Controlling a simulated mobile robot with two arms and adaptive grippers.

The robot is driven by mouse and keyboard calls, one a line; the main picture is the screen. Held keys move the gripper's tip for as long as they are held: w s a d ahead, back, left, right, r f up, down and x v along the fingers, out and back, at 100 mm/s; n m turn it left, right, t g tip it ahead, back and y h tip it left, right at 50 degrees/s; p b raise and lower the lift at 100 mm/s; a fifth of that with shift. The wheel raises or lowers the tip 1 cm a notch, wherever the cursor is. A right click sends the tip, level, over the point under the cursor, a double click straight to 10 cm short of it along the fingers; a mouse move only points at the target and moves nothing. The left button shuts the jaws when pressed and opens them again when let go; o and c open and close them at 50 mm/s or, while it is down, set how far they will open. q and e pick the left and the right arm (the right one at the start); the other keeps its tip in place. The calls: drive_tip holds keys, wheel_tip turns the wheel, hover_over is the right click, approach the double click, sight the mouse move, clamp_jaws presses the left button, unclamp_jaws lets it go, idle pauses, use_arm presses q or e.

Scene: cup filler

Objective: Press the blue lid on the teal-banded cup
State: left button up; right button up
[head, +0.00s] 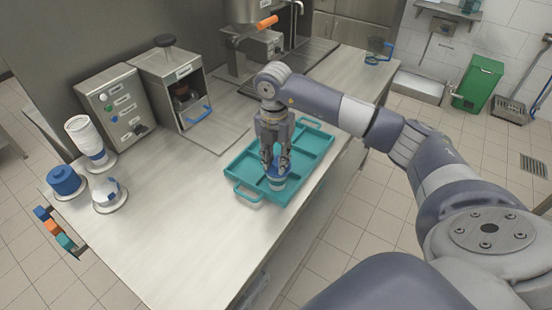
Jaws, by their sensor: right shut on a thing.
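My right gripper (276,168) points straight down over the front part of the teal tray (238,178). Its fingers are shut on the blue lid (277,175). The cup (277,185) is directly under the lid, at the tray's front. Its band is small and hard to make out. The lid is at the cup's rim, but I cannot tell whether it is fully seated. The fingers hide part of the lid and of the rim. My left gripper is not in view.
A control box (116,108) and an open-fronted machine (170,85) stand at the back left. White cup stacks (84,134) and a blue stack (65,180) stand at the left. The counter (185,205) left of the tray is clear.

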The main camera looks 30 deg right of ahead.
drive_tip(key=shift+f, duration=0.2)
drive_tip(key=o, duration=0.9)
drive_tip(key=shift+c, duration=0.2)
drive_tip(key=shift+r, duration=0.1)
wheel_tip(320, 180, up, 12)
drive_tip(key=shift+w, duration=0.1)
